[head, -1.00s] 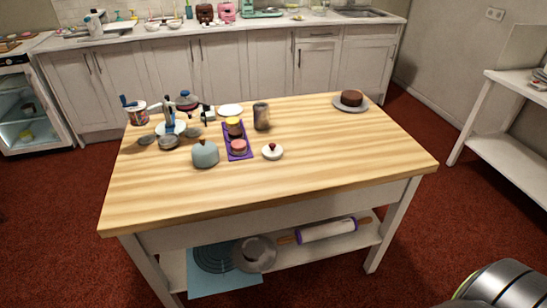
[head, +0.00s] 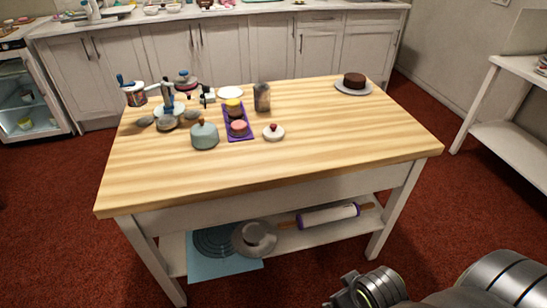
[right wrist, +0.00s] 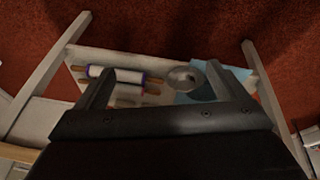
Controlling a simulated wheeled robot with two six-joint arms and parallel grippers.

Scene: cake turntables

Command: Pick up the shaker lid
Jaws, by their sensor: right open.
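A grey, mottled shaker (head: 262,97) stands upright toward the back middle of the wooden table. In front of it lies a small round white piece with a red knob (head: 273,132), which looks like a lid; I cannot tell for sure that it is the shaker lid. My right gripper (right wrist: 163,92) is open and empty in the right wrist view, its two fingers far apart above the table's lower shelf. In the head view my right arm is low at the right, away from the tabletop. My left gripper is not in view.
The table (head: 330,155) is clear in front and right. A purple tray (head: 246,137) with small cakes, a grey-blue domed pot (head: 204,136) and a cluttered back-left corner are near. A chocolate cake (head: 354,80) sits back right. A rolling pin (head: 328,215) lies below.

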